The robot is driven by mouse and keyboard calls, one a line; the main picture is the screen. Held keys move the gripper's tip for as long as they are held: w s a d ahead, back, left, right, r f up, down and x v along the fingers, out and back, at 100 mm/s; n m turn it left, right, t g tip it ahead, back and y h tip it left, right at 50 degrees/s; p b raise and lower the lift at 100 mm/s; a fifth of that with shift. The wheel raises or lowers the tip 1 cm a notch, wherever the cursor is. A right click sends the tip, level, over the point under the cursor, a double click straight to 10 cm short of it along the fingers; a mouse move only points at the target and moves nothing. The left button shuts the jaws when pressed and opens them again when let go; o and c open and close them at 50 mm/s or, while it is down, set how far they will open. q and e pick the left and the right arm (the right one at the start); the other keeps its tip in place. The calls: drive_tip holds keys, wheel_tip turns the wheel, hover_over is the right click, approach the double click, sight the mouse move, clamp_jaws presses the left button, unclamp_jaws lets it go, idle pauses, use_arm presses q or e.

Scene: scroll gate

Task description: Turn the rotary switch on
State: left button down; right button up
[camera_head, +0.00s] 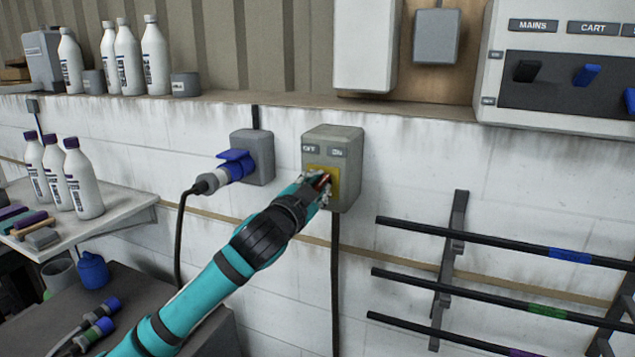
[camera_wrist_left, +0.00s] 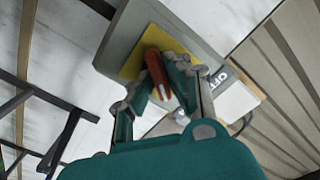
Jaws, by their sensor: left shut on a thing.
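The rotary switch is a grey box (camera_head: 341,146) on the white brick wall, with OFF and ON labels at its top and a yellow plate (camera_head: 331,178) on its front. My left gripper (camera_head: 322,184) is at the plate, with its fingers around a red knob (camera_head: 325,181). In the left wrist view the red knob (camera_wrist_left: 154,66) stands on the yellow plate (camera_wrist_left: 178,46), between the fingers of my left gripper (camera_wrist_left: 158,88). The fingers cover part of the knob, so which label it points to cannot be told. My right gripper is not in view.
A grey socket (camera_head: 258,158) with a blue plug (camera_head: 236,166) and black cable is left of the switch. Horizontal black bars (camera_head: 480,238) are on the right. A breaker panel (camera_head: 560,62) is at upper right. A shelf (camera_head: 120,215) with bottles is at left.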

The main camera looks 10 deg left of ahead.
use_arm(q)
drive_tip(key=shift+m, duration=0.4)
drive_tip(key=c, duration=1.3)
unclamp_jaws()
drive_tip(key=shift+c, duration=0.2)
drive_tip(key=s+a, duration=0.2)
drive_tip(key=s, duration=0.9)
drive_tip(key=shift+s+a, duration=0.15)
drive_tip(key=shift+s, duration=0.2)
